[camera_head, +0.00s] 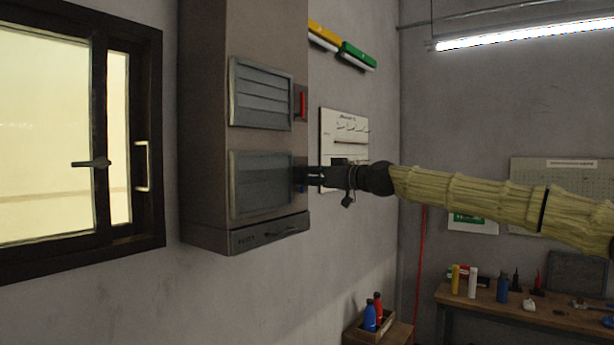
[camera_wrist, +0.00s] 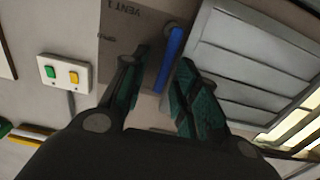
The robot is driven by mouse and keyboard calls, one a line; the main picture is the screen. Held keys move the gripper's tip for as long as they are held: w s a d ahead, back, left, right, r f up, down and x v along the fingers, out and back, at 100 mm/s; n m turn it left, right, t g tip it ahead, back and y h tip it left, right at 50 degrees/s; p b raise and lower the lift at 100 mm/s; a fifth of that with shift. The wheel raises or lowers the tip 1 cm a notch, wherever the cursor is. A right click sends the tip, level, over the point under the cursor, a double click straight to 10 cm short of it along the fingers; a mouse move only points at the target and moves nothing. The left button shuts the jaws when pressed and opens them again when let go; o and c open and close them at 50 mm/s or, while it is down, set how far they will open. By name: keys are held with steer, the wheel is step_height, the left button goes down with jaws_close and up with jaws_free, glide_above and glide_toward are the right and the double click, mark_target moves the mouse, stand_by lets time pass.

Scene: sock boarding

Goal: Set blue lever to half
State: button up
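The blue lever (camera_wrist: 169,58) shows in the wrist view on a grey plate (camera_wrist: 122,22) marked "VENT 1", beside a slatted vent. My gripper (camera_wrist: 164,62) is open, with one dark green-padded finger on each side of the lever. I cannot tell whether either finger touches it. In the head view my gripper (camera_head: 306,180) is at the right side of the wall cabinet, level with the lower vent (camera_head: 262,185), and mostly hides the blue lever. A red lever (camera_head: 302,104) sits higher, beside the upper vent (camera_head: 262,94).
The cabinet (camera_head: 215,120) stands out from the wall, with a window (camera_head: 65,130) to its left. A switch plate (camera_wrist: 58,72) with green and yellow buttons is near my gripper. A workbench (camera_head: 540,312) with bottles is at lower right.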

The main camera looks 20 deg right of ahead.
jaws_close()
steer(key=shift+w+d+f+m+b, duration=0.1)
steer(key=shift+w+d+m+b, duration=0.2)
steer(key=shift+m+b, duration=0.7)
steer(key=shift+w+d+f+m+b, duration=0.15)
steer(key=shift+d+m+b, duration=0.4)
steer(key=shift+m, duration=0.8)
steer(key=shift+w+d+f+m+b, duration=0.1)
steer(key=shift+w+d+m+b, duration=0.15)
steer(key=shift+m+b, duration=0.8)
jaws_free()
